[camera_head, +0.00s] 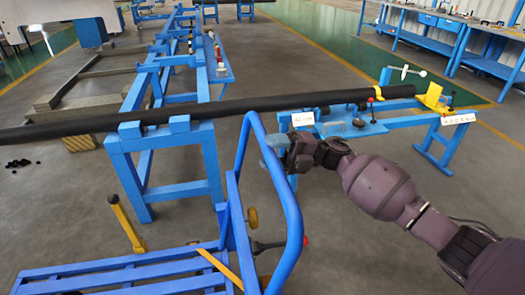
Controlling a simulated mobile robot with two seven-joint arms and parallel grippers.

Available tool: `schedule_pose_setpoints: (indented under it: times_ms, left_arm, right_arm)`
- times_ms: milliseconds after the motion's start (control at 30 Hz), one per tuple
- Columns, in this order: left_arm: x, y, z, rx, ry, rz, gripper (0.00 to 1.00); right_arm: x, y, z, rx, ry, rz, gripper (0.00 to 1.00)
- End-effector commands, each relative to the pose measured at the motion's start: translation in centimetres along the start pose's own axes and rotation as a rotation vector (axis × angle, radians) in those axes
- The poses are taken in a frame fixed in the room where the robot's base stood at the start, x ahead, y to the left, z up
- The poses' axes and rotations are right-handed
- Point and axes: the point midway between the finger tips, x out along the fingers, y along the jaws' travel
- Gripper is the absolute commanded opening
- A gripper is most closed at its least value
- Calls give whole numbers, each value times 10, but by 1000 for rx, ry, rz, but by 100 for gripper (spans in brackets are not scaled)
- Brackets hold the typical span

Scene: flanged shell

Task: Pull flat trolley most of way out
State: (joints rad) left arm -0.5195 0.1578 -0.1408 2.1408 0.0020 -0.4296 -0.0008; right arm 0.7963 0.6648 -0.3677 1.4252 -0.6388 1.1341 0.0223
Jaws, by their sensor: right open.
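The blue flat trolley (120,275) stands at the bottom left, with a slatted deck and a tall curved tube handle (292,215) at its right end. Part of the deck is cut off by the picture's lower edge. My right arm comes in from the right, and my right gripper (277,158) is open beside the upper right bend of the handle. I cannot tell whether it touches the tube. My left gripper is not in view.
A long black pipe (80,129) lies across a blue stand (165,180) and a blue bench (390,122) beyond the handle. A yellow lever (127,222) rises by the deck. Blue workbenches (440,38) stand at the back right.

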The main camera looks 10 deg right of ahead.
Motion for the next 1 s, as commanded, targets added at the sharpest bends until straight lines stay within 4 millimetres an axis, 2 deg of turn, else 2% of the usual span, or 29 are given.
schedule_pose_setpoints:
  times_ms: [200, 567, 667, 933, 1000]
  left_arm:
    - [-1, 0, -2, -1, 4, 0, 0]
    - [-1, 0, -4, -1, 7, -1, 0]
    - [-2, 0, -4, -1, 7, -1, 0]
    - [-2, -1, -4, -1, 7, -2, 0]
    - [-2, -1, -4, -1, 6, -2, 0]
  right_arm:
    - [21, 0, 0, 0, 0, 0, 55]
    - [25, 0, 0, 1, -1, 0, 55]
    - [25, 0, 0, 1, -1, 0, 43]
    - [25, 0, 0, 1, -1, 0, 1]
    - [25, 0, 0, 1, -2, 0, 0]
